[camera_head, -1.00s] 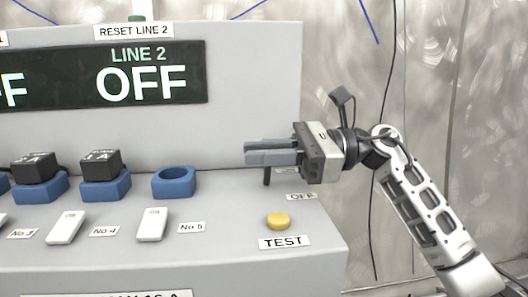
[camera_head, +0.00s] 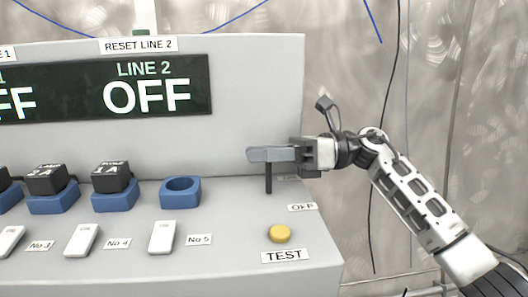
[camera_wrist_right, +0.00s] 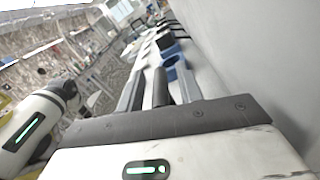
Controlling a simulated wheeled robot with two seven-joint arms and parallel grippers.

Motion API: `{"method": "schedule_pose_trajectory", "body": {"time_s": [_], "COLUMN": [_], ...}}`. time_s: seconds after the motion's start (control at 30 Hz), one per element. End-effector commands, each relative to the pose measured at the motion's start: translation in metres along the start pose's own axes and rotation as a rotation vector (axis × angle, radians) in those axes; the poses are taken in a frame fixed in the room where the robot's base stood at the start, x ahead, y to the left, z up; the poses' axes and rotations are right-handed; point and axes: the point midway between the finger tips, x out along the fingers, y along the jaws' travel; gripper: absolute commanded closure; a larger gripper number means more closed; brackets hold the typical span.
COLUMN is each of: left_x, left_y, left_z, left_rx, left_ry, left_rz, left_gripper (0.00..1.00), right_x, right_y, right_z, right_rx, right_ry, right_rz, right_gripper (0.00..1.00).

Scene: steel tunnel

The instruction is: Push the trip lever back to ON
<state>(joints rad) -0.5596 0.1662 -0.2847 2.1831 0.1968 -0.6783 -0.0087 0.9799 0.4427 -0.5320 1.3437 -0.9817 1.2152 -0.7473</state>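The trip lever (camera_head: 268,180) is a thin dark post standing on the right part of the grey console, behind the OFF label (camera_head: 302,207). My right gripper (camera_head: 258,154) reaches in from the right, level with the lever's upper part, its fingers pointing left. In the head view the fingers hide the lever's top. In the right wrist view, a dark rounded bar, seemingly the lever (camera_wrist_right: 160,88), stands between the two spread fingers, with a gap visible on each side. The LINE 2 display (camera_head: 147,95) reads OFF. My left gripper is not in view.
The yellow TEST button (camera_head: 280,234) is in front of the lever. An empty blue socket (camera_head: 181,195) and white rocker switches (camera_head: 162,238) lie to the left. The console's upright panel (camera_head: 255,100) rises behind; hanging cables are at the right.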

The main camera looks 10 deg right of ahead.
Motion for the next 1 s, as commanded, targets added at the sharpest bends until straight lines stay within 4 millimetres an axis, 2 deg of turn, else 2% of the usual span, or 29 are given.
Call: {"method": "schedule_pose_trajectory", "body": {"time_s": [0.23, 0.37, 0.47, 0.8, 1.0], "left_x": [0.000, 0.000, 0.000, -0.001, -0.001], "left_y": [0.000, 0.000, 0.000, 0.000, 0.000], "left_z": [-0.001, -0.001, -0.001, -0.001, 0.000], "left_rx": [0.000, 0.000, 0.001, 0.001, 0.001], "left_ry": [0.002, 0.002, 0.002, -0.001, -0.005], "left_rz": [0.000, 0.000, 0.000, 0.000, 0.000], "left_gripper": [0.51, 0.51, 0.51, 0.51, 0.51], "right_x": [-0.002, -0.014, -0.033, -0.115, -0.147], "right_y": [0.000, -0.001, -0.001, -0.001, 0.000], "right_z": [0.000, 0.000, 0.000, 0.000, 0.000], "right_rx": [-0.002, -0.002, -0.002, 0.000, -0.001], "right_ry": [-0.001, -0.001, -0.001, -0.002, -0.001], "right_rz": [-0.002, -0.004, -0.006, -0.006, -0.003], "right_gripper": [0.64, 0.64, 0.64, 0.64, 0.64]}}
